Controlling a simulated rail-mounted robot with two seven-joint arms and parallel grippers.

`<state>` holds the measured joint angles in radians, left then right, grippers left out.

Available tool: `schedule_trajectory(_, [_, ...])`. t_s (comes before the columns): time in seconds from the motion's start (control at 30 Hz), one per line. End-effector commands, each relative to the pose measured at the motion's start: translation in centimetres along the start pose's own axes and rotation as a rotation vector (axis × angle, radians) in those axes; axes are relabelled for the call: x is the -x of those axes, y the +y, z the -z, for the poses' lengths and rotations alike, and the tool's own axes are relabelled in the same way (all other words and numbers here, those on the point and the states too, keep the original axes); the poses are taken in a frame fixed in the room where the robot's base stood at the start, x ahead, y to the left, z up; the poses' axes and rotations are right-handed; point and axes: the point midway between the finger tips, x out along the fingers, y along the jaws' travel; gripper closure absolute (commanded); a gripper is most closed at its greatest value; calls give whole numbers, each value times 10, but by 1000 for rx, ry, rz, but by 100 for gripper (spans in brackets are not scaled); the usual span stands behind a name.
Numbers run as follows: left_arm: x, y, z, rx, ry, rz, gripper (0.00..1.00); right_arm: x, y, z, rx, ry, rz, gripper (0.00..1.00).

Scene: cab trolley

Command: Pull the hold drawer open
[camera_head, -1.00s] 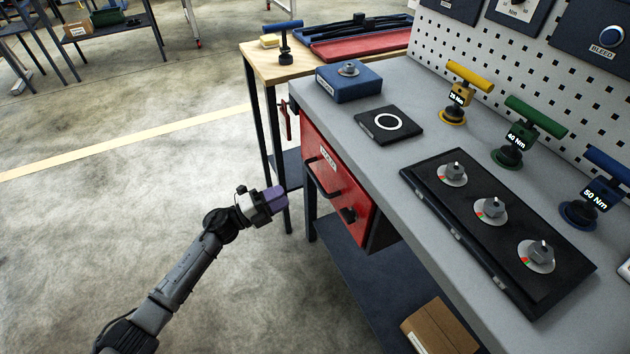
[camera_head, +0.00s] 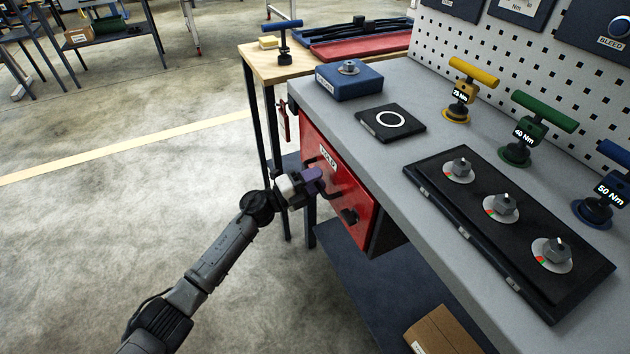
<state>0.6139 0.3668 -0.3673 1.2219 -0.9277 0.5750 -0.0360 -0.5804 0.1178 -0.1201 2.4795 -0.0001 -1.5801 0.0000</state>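The red hold drawer (camera_head: 350,200) is under the front edge of the grey workbench, and its front looks closed. My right gripper is not in view.
On the grey bench (camera_head: 400,165) are a blue block (camera_head: 348,84), a black pad with a white ring (camera_head: 391,121), a black tray with three knobs (camera_head: 440,210) and coloured torque tools. A cardboard box (camera_head: 440,330) lies on the lower shelf. The floor left of the drawer is clear.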

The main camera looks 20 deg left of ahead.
Motion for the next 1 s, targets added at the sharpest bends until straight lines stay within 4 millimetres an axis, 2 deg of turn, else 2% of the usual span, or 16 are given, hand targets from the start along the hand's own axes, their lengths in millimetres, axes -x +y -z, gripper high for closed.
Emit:
schedule_trajectory(0.13, [0,0,0,0,0,0,61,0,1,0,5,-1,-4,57])
schedule_trajectory(0.53, [0,0,0,0,0,0,100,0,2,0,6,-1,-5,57])
schedule_trajectory(1.0, [0,0,2,1,6,0,100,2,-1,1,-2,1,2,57])
